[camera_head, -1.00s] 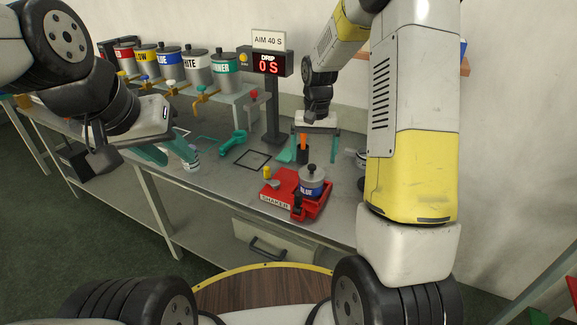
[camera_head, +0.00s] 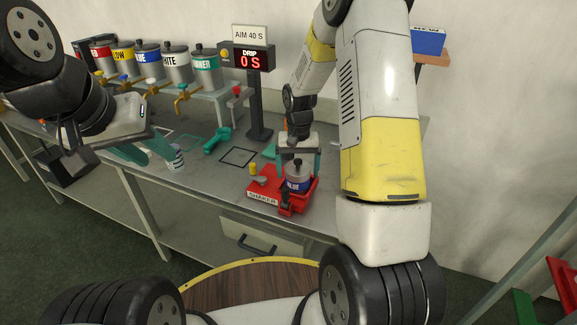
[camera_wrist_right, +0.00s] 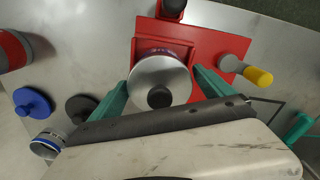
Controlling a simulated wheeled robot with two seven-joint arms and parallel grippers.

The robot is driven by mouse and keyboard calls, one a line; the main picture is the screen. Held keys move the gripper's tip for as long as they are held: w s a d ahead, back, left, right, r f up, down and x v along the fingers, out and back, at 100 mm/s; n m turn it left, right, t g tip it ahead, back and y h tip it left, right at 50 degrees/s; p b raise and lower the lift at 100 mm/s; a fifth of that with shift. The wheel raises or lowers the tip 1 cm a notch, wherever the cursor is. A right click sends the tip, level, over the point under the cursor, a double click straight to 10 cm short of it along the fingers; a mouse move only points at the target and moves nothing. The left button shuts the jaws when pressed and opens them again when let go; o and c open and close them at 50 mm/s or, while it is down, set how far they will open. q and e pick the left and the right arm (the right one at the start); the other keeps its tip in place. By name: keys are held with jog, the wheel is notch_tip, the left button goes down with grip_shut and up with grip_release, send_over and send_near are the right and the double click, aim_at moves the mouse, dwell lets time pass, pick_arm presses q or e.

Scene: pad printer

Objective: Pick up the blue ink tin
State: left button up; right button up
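The blue ink tin (camera_head: 297,184), with a grey lid and dark knob, stands on the red shaker (camera_head: 263,196). In the right wrist view the tin's round lid (camera_wrist_right: 160,76) lies between the two teal fingers. My right gripper (camera_head: 300,166) is open, pointing down over the tin, one finger on each side. In the right wrist view the fingers (camera_wrist_right: 161,86) appear apart from the lid. My left gripper (camera_head: 146,154) is open above the left part of the bench, beside a small white cup (camera_head: 176,160).
Ink dispensers (camera_head: 147,62) line the back, with a drip timer (camera_head: 253,60) on a post. A teal tool (camera_head: 217,141) lies on the bench. In the right wrist view a blue lid (camera_wrist_right: 33,102), a dark lid (camera_wrist_right: 80,107) and a red tin (camera_wrist_right: 14,50) are at left.

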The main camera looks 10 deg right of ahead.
aim_at(298, 160)
jog(key=c, duration=1.7)
jog(key=shift+r, duration=0.1)
jog(key=shift+r, duration=0.1)
jog(key=shift+r, duration=0.65)
notch_tip(298, 160, up, 2)
jog(key=shift+r, duration=0.15)
jog(key=s+d, duration=0.1)
jog(key=s, duration=0.4)
jog(key=s+d, duration=0.1)
jog(key=s, duration=0.4)
jog(key=s+d+r, duration=0.1)
jog(key=s, duration=0.4)
jog(key=shift+s+d, duration=0.2)
jog(key=shift+s, duration=0.1)
